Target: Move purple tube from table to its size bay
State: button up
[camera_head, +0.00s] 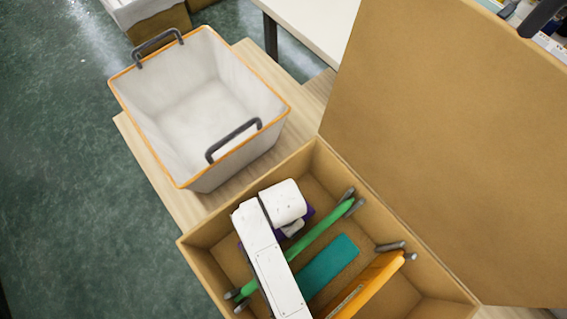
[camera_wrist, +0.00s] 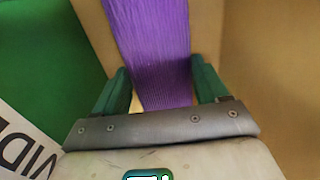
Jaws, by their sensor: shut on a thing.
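The purple tube (camera_wrist: 150,40) runs between the green fingers of my gripper (camera_wrist: 162,88) in the wrist view, and the gripper is shut on it. In the head view small parts of the purple tube (camera_head: 308,213) show under my white wrist, inside the open brown box (camera_head: 236,210). It lies between the box's left wall and a green divider (camera_head: 325,232). My gripper's fingers are hidden there by my arm. I cannot tell whether the tube touches the floor. In the wrist view a white label (camera_wrist: 22,145) reading "WIDE" in part lies beside a green surface (camera_wrist: 45,65).
The box also holds a teal piece (camera_head: 328,265) and an orange divider (camera_head: 372,284). Its raised lid (camera_head: 450,130) stands on the right. A white basket with an orange rim (camera_head: 200,110) stands behind the box on the wooden table (camera_head: 155,165).

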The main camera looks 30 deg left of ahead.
jog(key=shift+f, duration=0.2)
jog(key=shift+f, duration=0.15)
jog(key=o, duration=1)
notch_tip(320, 180, up, 12)
jog(key=shift+r+p, duration=0.2)
jog(key=shift+p, duration=0.2)
